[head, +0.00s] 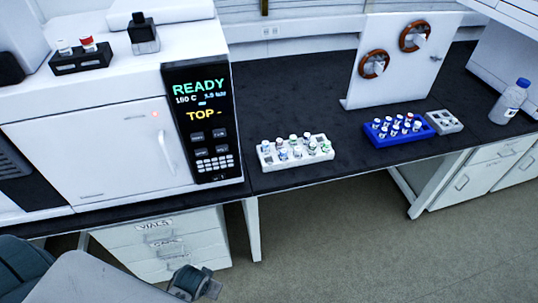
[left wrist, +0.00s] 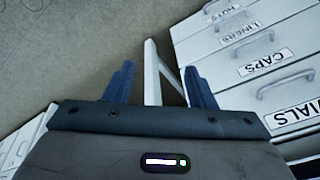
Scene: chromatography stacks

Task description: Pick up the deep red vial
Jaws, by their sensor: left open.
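A vial with a red top (head: 88,44) stands in a small black rack (head: 80,64) on top of the white instrument at the upper left of the head view. A paler vial (head: 64,47) stands beside it in the same rack. My left gripper (head: 212,288) is low at the bottom of the head view, in front of the drawers and far below the rack. In the left wrist view my left gripper (left wrist: 158,82) is open, with its two blue fingers apart and nothing between them. My right gripper is not in view.
The white instrument (head: 95,155) fills the left of the bench. A white rack (head: 290,160) and a blue rack (head: 370,140) of vials stand on the dark bench. A bottle (head: 509,102) is at right. Labelled drawers (left wrist: 250,80) are beside the left gripper. The bench between is clear.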

